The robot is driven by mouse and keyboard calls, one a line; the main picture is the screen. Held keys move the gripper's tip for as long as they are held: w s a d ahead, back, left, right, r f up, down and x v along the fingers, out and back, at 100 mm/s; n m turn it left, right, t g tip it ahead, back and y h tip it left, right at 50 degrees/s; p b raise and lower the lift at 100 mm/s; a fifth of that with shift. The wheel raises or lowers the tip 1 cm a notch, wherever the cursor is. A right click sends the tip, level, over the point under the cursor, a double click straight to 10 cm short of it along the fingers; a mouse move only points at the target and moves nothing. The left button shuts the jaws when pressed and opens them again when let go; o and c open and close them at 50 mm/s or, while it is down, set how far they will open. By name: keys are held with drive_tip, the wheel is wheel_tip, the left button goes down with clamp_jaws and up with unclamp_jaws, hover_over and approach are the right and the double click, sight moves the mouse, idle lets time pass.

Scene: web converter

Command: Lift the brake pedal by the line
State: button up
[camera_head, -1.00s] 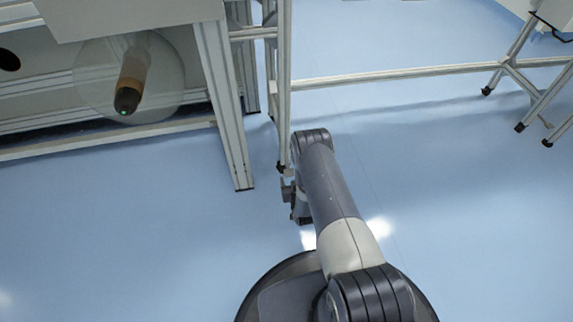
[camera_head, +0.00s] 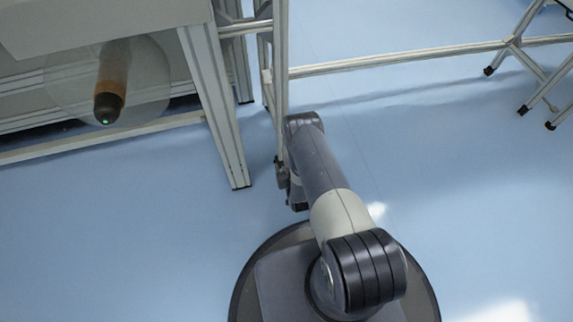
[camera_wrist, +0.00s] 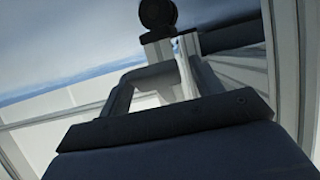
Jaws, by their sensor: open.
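I cannot pick out the brake pedal with certainty in either view. In the wrist view, a dark round knob (camera_wrist: 157,14) and a dark crossbar (camera_wrist: 232,33) show close beyond my fingers; I cannot tell whether they belong to the pedal. My gripper (camera_wrist: 183,66) is open, its dark fingers reaching up from the wide dark body at the bottom. A pale upright strip shows between them, and I see nothing held. In the head view my gripper (camera_head: 298,192) is low beside the aluminium upright (camera_head: 281,100), mostly hidden by my arm.
The machine frame leg (camera_head: 216,105) stands left of my arm, close to it. A roll core (camera_head: 111,80) with a clear disc sits upper left. A low crossbar (camera_head: 400,57) runs right towards a stand (camera_head: 530,65). Blue floor (camera_head: 470,180) is open on the right.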

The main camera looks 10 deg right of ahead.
sight(287, 164)
drive_tip(key=shift+c, duration=0.2)
clamp_jaws()
drive_tip(key=shift+s+r+g+p, duration=0.2)
drive_tip(key=shift+r+g+p, duration=0.35)
drive_tip(key=shift+g, duration=0.3)
drive_tip(key=shift+s+r+g+p, duration=0.15)
drive_tip(key=shift+r+g+p, duration=0.25)
drive_tip(key=shift+r+g, duration=0.35)
drive_tip(key=shift+s+r+g, duration=0.15)
drive_tip(key=shift+r+g, duration=0.25)
drive_tip(key=shift+g, duration=0.6)
drive_tip(key=shift+s+r+g, duration=0.1)
drive_tip(key=shift+r+g, duration=0.3)
drive_tip(key=shift+g, duration=0.6)
drive_tip(key=shift+o, duration=0.2)
unclamp_jaws()
drive_tip(key=shift+r, duration=0.1)
